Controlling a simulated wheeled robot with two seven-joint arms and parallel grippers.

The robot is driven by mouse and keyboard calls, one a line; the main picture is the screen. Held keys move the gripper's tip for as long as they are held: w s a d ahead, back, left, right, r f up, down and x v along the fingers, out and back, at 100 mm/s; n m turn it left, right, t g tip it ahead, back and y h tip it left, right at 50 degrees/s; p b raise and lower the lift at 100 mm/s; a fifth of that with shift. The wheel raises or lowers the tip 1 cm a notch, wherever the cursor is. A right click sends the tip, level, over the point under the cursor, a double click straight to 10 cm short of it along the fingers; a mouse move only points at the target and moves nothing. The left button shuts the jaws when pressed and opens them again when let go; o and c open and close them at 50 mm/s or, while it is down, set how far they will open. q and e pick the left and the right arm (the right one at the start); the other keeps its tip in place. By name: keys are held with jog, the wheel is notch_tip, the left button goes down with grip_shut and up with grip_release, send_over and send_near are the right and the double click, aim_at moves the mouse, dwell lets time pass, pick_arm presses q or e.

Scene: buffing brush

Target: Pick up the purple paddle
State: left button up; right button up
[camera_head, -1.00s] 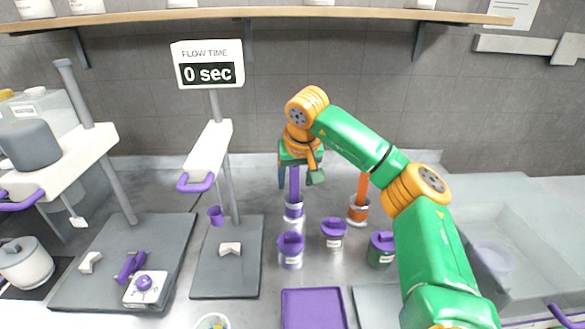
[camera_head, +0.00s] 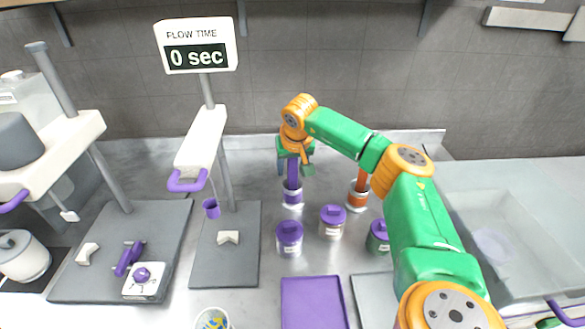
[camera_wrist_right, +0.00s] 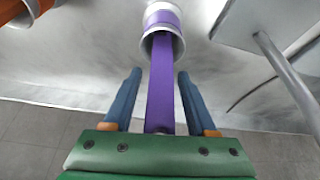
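The purple paddle (camera_head: 292,178) stands upright in a small metal and purple holder cup (camera_head: 292,198) near the back of the counter. My right gripper (camera_head: 295,167) is at the paddle's upper part. In the right wrist view, the purple paddle (camera_wrist_right: 161,85) runs between the two blue fingers (camera_wrist_right: 158,78). A gap shows on each side of it, so the gripper is open around the paddle and not clamped. The far end of the paddle is hidden inside the cup. My left gripper is not in view.
An orange paddle (camera_head: 361,182) stands in a similar cup to the right. Purple-lidded jars (camera_head: 289,237) stand in front, with a purple tray (camera_head: 312,303) nearer. A dispenser stand (camera_head: 200,140) rises at the left. A sink (camera_head: 505,235) is at the right.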

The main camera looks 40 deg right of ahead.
jog(key=shift+r, duration=0.1)
grip_shut()
